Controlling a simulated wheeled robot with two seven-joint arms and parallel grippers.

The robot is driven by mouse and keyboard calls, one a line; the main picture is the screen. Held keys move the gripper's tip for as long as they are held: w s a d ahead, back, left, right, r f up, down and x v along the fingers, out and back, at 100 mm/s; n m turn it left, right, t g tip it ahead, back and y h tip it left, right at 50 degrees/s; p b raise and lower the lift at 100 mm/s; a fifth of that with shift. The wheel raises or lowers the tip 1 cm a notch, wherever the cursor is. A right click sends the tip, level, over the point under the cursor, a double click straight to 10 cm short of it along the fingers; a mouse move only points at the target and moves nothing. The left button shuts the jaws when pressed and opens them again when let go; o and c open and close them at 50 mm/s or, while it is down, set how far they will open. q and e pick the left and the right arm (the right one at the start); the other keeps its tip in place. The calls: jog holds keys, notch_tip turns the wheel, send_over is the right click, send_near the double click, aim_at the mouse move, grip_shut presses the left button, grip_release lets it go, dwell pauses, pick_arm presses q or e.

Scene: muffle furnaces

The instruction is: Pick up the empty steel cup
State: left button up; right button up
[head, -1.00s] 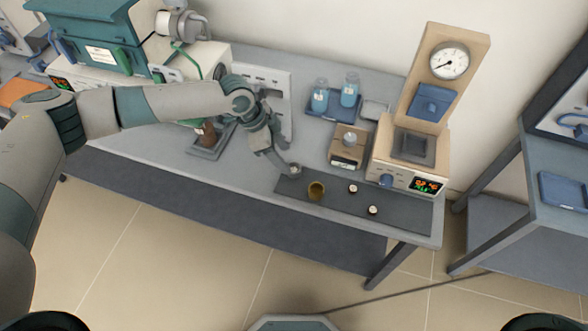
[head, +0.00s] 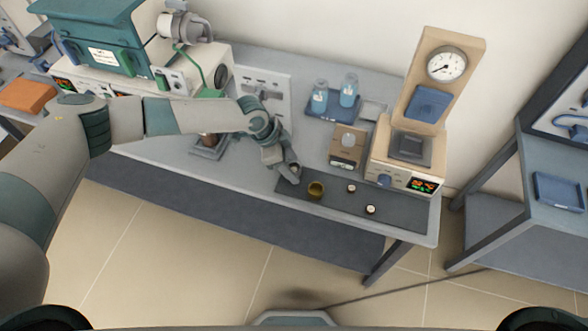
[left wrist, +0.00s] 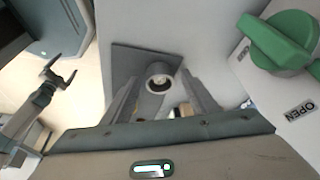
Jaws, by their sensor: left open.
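The small grey steel cup (head: 295,168) is at the left end of the dark mat, partly hidden by my left gripper (head: 289,176). In the left wrist view the cup (left wrist: 160,72) shows its round rim and pale inside, between the two spread fingers of my left gripper (left wrist: 162,92). The fingers are open, one on either side of it; I cannot tell whether either touches it. In the left wrist view my right gripper (left wrist: 62,75) is at the left, its two fingers spread and empty, away from the bench.
A brass-coloured cup (head: 316,189) stands just right of my left gripper on the dark mat (head: 395,208). Two small pale-topped pieces (head: 352,188) (head: 370,209) lie farther right. A balance-like box (head: 347,147) and a gauge instrument (head: 408,148) stand behind. The mat's right end is clear.

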pick_arm(q)
jog(key=shift+c, duration=0.4)
jog(key=c, duration=1.1)
pick_arm(e)
jog(key=shift+d, duration=0.1)
pick_arm(q)
jog(key=shift+r, duration=0.15)
pick_arm(e)
jog(key=shift+f, duration=0.1)
